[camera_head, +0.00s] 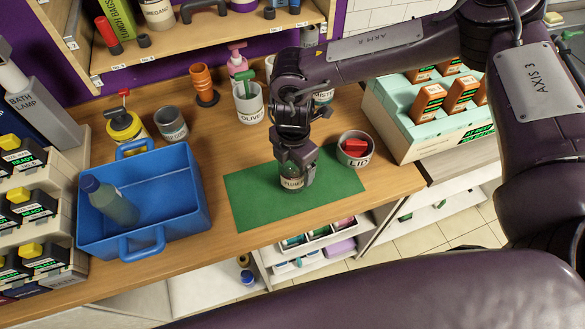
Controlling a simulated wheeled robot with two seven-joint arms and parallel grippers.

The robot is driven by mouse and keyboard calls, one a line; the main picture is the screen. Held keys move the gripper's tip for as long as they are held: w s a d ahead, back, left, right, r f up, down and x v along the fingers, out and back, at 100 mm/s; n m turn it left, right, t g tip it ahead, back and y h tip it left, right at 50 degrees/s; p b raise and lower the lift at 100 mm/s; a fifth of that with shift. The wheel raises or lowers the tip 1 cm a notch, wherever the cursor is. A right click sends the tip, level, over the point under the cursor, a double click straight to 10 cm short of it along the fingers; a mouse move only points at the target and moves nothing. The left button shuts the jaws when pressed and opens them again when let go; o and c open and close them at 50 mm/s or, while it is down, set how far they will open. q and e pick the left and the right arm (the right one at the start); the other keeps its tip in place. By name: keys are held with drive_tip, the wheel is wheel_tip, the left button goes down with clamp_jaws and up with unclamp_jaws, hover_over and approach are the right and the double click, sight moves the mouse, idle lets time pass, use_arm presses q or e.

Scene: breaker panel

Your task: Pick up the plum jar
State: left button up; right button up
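The plum jar (291,184) is a small dark jar with a pale label that reads PLUM in part. It stands upright on a green mat (251,204) on the wooden counter. My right gripper (294,167) comes down from above, directly over the jar, and covers its top. The fingers overlap the jar's upper part, and I cannot tell whether they are closed on it. My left gripper is not in view.
A grey pot marked LID (355,155) with red pieces stands right of the mat. A blue caddy (191,213) holding a bottle stands to the left. Behind are an olive jar (249,107), an orange holder (203,86) and a grey can (171,125). A carton box (433,137) stands right.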

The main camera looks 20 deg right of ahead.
drive_tip(key=c, duration=1.3)
drive_tip(key=shift+r, duration=0.1)
